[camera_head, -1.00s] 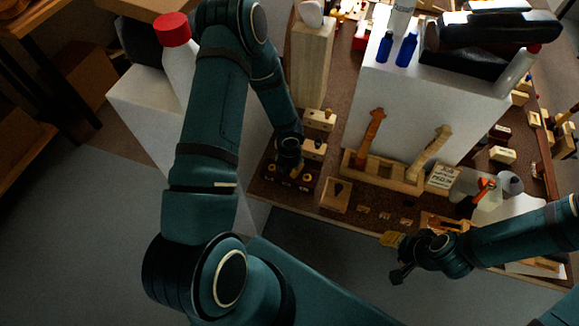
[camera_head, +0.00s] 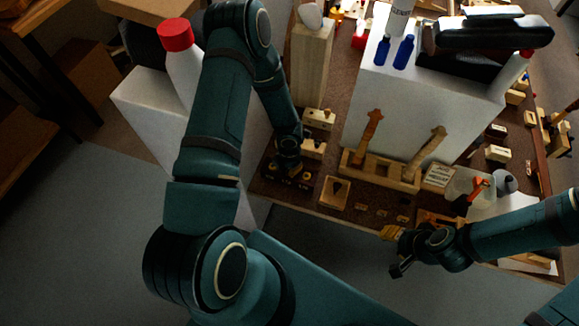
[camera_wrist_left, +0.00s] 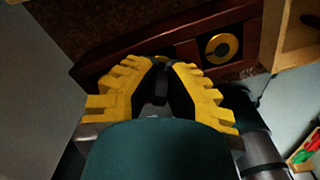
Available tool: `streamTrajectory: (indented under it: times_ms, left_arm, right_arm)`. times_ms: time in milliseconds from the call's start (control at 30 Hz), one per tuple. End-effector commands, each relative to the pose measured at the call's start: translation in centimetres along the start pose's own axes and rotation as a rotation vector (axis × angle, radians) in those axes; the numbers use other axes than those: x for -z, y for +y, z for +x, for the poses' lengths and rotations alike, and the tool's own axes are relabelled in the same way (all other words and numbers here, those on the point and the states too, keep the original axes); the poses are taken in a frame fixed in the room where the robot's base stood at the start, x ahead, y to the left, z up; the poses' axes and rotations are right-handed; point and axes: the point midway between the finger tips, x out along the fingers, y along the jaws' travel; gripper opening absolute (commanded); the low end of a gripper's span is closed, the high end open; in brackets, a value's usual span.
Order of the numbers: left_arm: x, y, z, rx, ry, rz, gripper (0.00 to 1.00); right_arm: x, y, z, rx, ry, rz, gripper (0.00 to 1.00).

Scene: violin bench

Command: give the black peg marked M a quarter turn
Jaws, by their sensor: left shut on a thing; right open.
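A dark red-brown block (camera_wrist_left: 130,48) with gold-ringed round places lies under my left gripper (camera_wrist_left: 160,68) in the left wrist view. In the head view this block (camera_head: 273,172) is at the front left of the bench, mostly behind the gripper (camera_head: 288,172). My left gripper's yellow fingers are closed on a black peg (camera_wrist_left: 160,85), mostly hidden between them. I cannot read any M. A gold ring (camera_wrist_left: 222,48) shows to the right of the fingers. My right gripper (camera_head: 394,252) is open and empty near the bench's front edge.
A small wooden box (camera_head: 335,194) stands right of the block. A wooden rack (camera_head: 380,172) with two violin necks is beyond it. A large white box (camera_head: 395,105) stands behind. A white bottle with a red cap (camera_head: 178,50) is at the left, beyond my left arm.

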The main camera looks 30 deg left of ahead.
Motion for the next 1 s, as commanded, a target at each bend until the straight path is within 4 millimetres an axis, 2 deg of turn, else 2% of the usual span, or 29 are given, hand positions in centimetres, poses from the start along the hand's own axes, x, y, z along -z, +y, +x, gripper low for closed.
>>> streamTrajectory:
  times_ms: [500, 633, 833, 900, 933, 1000]
  left_arm:
    - [0.0, -0.1, -0.1, 0.002, 0.0, 0.185, 0.0]
    - [0.0, 0.0, 0.0, 0.001, 0.0, 0.26, 0.0]
    - [0.0, 0.0, 0.0, 0.001, 0.0, 0.267, 0.0]
    - [0.0, 0.0, 0.0, 0.001, 0.0, 0.266, 0.3]
    - [0.0, 0.0, 0.0, 0.001, 0.0, 0.266, 0.39]
    - [0.0, 0.0, 0.0, 0.001, 0.0, 0.266, 0.39]
  right_arm:
    - [0.2, -0.7, -2.0, 0.0, 0.0, 0.0, 0.47]
    - [0.2, -0.7, -1.8, 0.0, 0.0, 0.0, 0.47]
    - [0.2, -0.7, -1.8, 0.0, 0.0, 0.0, 0.47]
    - [0.2, -0.7, -1.8, 0.0, 0.0, 0.0, 0.47]
    - [0.2, -0.7, -1.8, 0.0, 0.0, 0.0, 0.47]
    - [0.2, -0.7, -1.8, 0.0, 0.0, 0.0, 0.47]
